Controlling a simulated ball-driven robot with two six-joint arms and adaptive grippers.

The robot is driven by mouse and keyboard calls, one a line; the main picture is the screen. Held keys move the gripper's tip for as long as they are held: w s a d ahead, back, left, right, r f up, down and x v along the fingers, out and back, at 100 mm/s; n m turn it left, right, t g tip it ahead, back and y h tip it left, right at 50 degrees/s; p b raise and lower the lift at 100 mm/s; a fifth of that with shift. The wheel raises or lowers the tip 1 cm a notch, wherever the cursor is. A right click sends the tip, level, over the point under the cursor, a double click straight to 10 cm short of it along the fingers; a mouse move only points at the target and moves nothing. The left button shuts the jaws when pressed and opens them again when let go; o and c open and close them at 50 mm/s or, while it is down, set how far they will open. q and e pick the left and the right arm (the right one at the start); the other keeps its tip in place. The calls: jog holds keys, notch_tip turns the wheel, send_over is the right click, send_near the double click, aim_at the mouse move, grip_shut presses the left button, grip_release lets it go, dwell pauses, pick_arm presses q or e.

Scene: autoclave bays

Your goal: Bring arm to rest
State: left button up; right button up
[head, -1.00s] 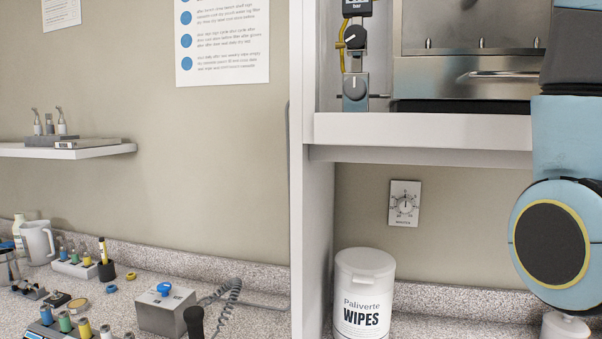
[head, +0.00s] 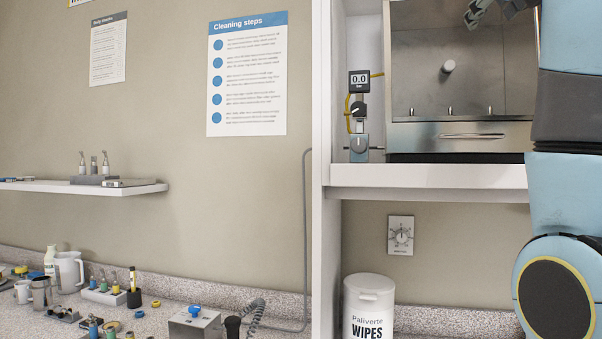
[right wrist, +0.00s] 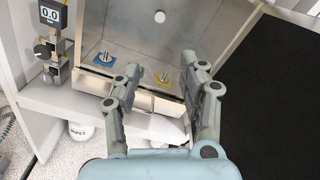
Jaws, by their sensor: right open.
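My right gripper (right wrist: 165,88) is open in the right wrist view, with nothing between its fingers. It hangs in front of the open steel autoclave chamber (right wrist: 150,45). In the head view my right arm fills the right edge, and part of the right gripper (head: 476,14) shows at the top, in front of the chamber (head: 430,70). A blue piece (right wrist: 104,60) and a yellow piece (right wrist: 163,80), each with a metal part on it, sit on the chamber floor in the wrist view. My left gripper is not in view.
A gauge reading 0.0 (head: 359,83) stands left of the chamber on the white shelf (head: 430,177). The wipes tub (head: 369,305) and a wall timer (head: 400,235) are below. A grey box with a blue knob (head: 194,322) and several small items crowd the left counter.

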jog(key=s+f+n+g+y, duration=0.1)
jog(key=s+f+n+g, duration=0.15)
jog(key=f+n, duration=1.05)
jog(key=s+f+n+g+y, duration=0.1)
jog(key=f+n+g, duration=0.25)
jog(key=f, duration=1.85)
jog(key=s+f+n+g+y, duration=0.2)
jog(key=s+f+n+g, duration=0.6)
jog(key=s+f+n, duration=1.4)
jog(key=s+d+f+m+g+b, duration=0.1)
jog(key=s+f+m+b, duration=0.3)
jog(key=f, duration=1.5)
jog(key=s+d+f+b, duration=0.1)
jog(key=s+f+b, duration=0.35)
jog(key=f, duration=1.45)
pick_arm(q)
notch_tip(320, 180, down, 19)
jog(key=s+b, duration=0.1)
jog(key=b, duration=0.9)
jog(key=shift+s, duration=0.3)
pick_arm(e)
jog(key=s+f, duration=0.8)
jog(key=f, duration=0.5)
jog(key=s+f+g, duration=0.1)
jog(key=s+f, duration=0.8)
jog(key=f, duration=0.4)
jog(key=shift+s+d+f, duration=0.25)
jog(key=shift+s+d, duration=0.05)
jog(key=shift+d, duration=0.1)
